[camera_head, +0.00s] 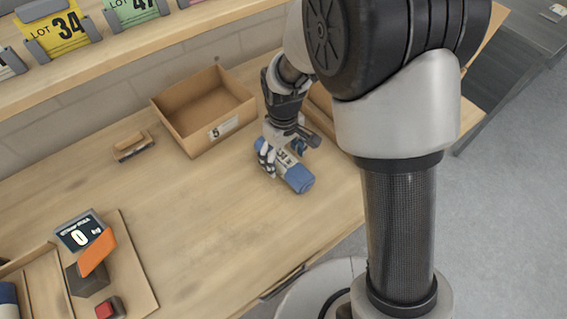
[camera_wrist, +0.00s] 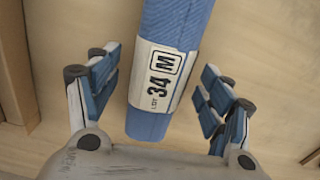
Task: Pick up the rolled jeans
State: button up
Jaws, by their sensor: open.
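The rolled jeans (camera_head: 298,178) are a blue roll lying on the wooden table, with a white paper band around them. In the wrist view the roll (camera_wrist: 178,22) runs up and down between the fingers, and its band (camera_wrist: 160,77) reads "LOT 34 M". My gripper (camera_head: 282,163) is at the roll in the head view and partly covers it. In the wrist view my gripper (camera_wrist: 160,95) is open, with one finger on each side of the roll and a visible gap on both sides.
An open cardboard box (camera_head: 190,128) marked 5 stands behind the roll to the left. A small brown block (camera_head: 132,146) lies further left. A scale display (camera_head: 84,233), an orange-topped device (camera_head: 97,252) and a tray are at the front left. A shelf with lot cards (camera_head: 57,32) runs along the back. The table middle is clear.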

notch_tip(320, 180, down, 2)
jog(key=shift+f, duration=0.25)
jog(key=shift+r, duration=0.1)
jog(key=shift+c, duration=0.3)
jog(key=c, duration=1.4)
